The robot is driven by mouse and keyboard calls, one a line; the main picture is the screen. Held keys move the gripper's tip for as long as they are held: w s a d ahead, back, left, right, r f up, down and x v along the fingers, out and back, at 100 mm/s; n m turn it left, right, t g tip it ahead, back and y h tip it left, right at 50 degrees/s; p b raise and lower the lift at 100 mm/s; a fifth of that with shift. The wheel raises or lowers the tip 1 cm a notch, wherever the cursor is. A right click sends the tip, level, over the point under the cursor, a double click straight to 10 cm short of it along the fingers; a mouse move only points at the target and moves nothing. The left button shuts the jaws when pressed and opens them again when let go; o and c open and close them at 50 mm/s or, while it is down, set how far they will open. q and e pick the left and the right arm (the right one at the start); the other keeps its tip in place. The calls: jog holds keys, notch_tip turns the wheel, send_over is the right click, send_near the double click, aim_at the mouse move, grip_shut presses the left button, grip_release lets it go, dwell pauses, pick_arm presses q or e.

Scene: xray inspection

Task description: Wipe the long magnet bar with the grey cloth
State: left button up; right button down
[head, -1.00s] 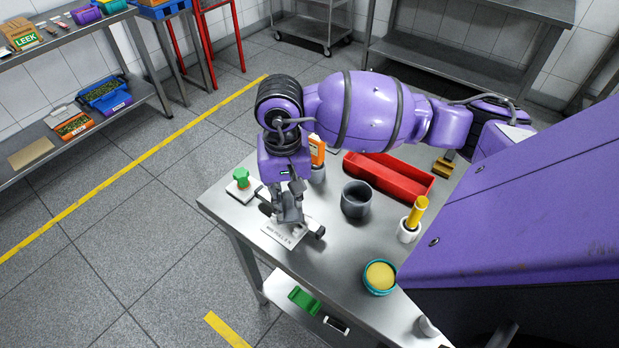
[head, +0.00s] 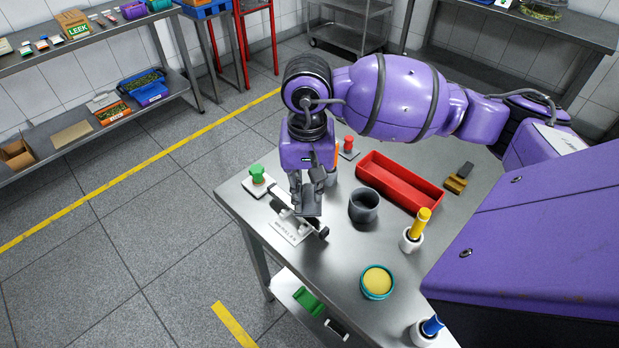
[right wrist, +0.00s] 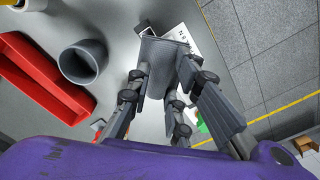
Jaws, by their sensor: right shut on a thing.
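My right gripper (head: 308,186) is shut on the grey cloth (head: 308,205), which looks like a stiff folded pad pointing down. In the right wrist view the cloth (right wrist: 157,58) sits between the fingertips. The long magnet bar (head: 281,200) lies under and beside the gripper at the table's left edge, over a white lettered plate (head: 288,232). Its dark end (head: 323,232) shows to the right of the cloth. The gripper and cloth hide the bar's middle. I cannot tell whether the cloth touches the bar. My left gripper is not in view.
A grey cup (head: 364,206) and a red tray (head: 400,182) stand right of the gripper. A green-handled piece (head: 257,176) is left of it. A yellow-handled piece (head: 417,228) and teal bowl (head: 377,283) stand nearer. The table's front-left edge is close.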

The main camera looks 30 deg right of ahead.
jog(key=shift+r+p, duration=0.35)
jog(key=shift+r, duration=1)
